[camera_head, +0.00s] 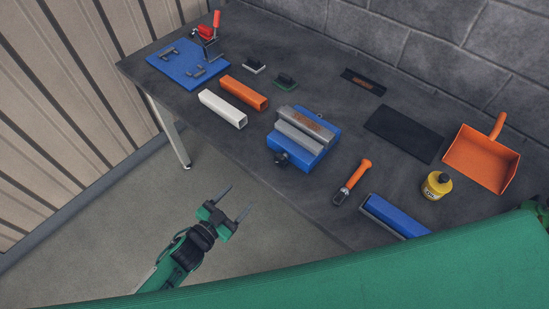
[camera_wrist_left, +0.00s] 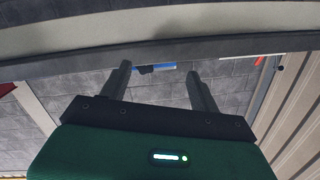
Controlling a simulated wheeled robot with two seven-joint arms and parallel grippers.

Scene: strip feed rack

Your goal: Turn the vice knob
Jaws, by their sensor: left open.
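The blue vice (camera_head: 312,150) with grey jaws sits at the front edge of the dark table, in the middle of the head view. Its dark knob (camera_head: 281,159) sticks out at the vice's front left, over the table edge. My left gripper (camera_head: 236,200) is open and empty, below and to the left of the knob, in front of the table and apart from it. In the left wrist view both fingers (camera_wrist_left: 160,88) show spread, with a small dark and blue shape (camera_wrist_left: 154,68), perhaps the vice and knob, beyond them. My right gripper is not seen.
Orange (camera_head: 244,93) and white (camera_head: 223,109) square tubes lie left of the vice. An orange-handled tool (camera_head: 352,182), a yellow bottle (camera_head: 437,185) and an orange dustpan (camera_head: 482,158) are to the right. A blue mat (camera_head: 187,63) with small parts lies at far left. The floor before the table is clear.

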